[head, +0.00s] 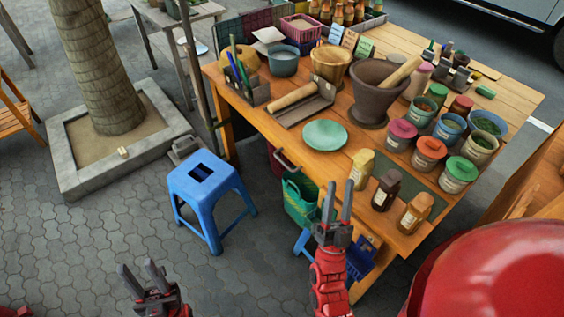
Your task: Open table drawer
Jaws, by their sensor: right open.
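The wooden table (304,158) stands in the middle and right, loaded with goods. Its front side runs from the blue stool down to the lower right. I cannot clearly make out the drawer. A small wooden face shows under the tabletop edge just right of my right gripper (338,190), but I cannot tell if it is the drawer front. My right gripper is open and empty, its fingers pointing up the picture, overlapping the table's front edge. I cannot tell whether it touches. My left gripper (139,270) is open and empty over the paving, lower left, well away from the table.
A blue stool (205,183) stands left of the table. Green baskets (300,197) and a blue crate (360,258) sit under the table's front edge. Bottles (386,188) and jars stand near that edge. A tree planter (72,178) is at left. Paving between stool and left gripper is clear.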

